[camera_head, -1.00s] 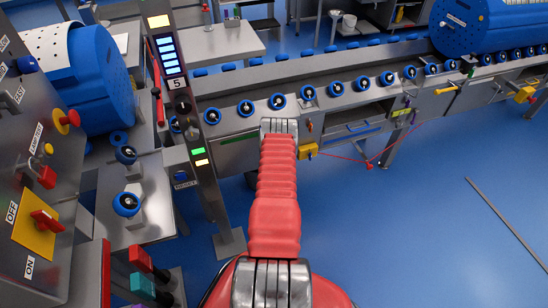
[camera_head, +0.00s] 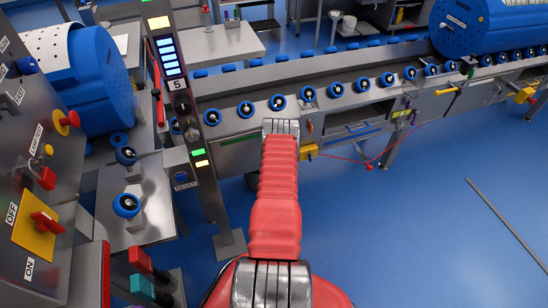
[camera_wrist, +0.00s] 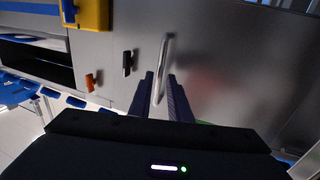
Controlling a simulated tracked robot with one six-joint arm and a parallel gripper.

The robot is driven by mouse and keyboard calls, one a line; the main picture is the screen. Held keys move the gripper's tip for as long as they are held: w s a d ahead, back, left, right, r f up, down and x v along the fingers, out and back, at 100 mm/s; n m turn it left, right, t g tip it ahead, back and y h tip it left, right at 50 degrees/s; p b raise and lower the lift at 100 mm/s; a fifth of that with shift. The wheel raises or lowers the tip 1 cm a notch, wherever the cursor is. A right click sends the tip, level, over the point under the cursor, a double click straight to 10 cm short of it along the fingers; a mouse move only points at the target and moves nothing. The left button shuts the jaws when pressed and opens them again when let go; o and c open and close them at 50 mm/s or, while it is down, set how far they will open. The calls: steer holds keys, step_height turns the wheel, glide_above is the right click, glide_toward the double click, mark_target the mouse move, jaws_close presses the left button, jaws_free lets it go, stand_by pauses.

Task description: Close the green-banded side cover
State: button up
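The green-banded side cover (camera_head: 238,155) is a grey metal panel on the near side of the roller conveyor, with a green strip (camera_head: 238,140) along its top. My arm reaches towards its right end in the head view and hides part of that area. In the wrist view, a smooth grey metal panel (camera_wrist: 225,60) fills the right side, with a pale bar handle (camera_wrist: 164,60). My gripper (camera_wrist: 161,80) is open, its two dark ribbed fingers on either side of the handle's lower part. Whether they touch it is unclear, and how far the cover stands open cannot be told.
An orange latch (camera_wrist: 91,80) and a black latch (camera_wrist: 127,63) sit left of the handle. A yellow box (camera_head: 308,151) with a red cable is right of my arm. A post with lights (camera_head: 182,105) and a control panel (camera_head: 40,170) stand left. The blue floor at right is mostly clear.

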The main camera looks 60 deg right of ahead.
steer(key=v, duration=0.9)
stand_by(0.4)
steer(key=s+a+f+g+y, duration=0.1)
steer(key=a+f+g+y, duration=0.15)
steer(key=f+y, duration=0.35)
steer(key=s+a+f+g+y, duration=0.2)
steer(key=a+f+y, duration=0.15)
steer(key=f, duration=0.45)
steer(key=w+a+r+n+g+y, duration=0.15)
steer(key=w+a+r, duration=0.3)
steer(key=r, duration=0.65)
steer(key=w+a+r+n+g+y, duration=0.1)
steer(key=w+a+r+y, duration=0.2)
steer(key=a+r, duration=0.5)
steer(key=w+a+r+n+g+y, duration=0.2)
steer(key=w+a+r, duration=0.15)
steer(key=r, duration=0.95)
steer(key=s+a+r+n+t, duration=0.1)
steer(key=a+r+n+t, duration=0.2)
steer(key=a+r, duration=1)
steer(key=s+a+r+n+t, duration=0.2)
steer(key=a+r+n, duration=0.2)
steer(key=a+r, duration=1)
step_height(320, 180, up, 6)
steer(key=shift+a+n+t, duration=0.15)
steer(key=shift+n+t, duration=0.2)
steer(key=shift+t, duration=0.05)
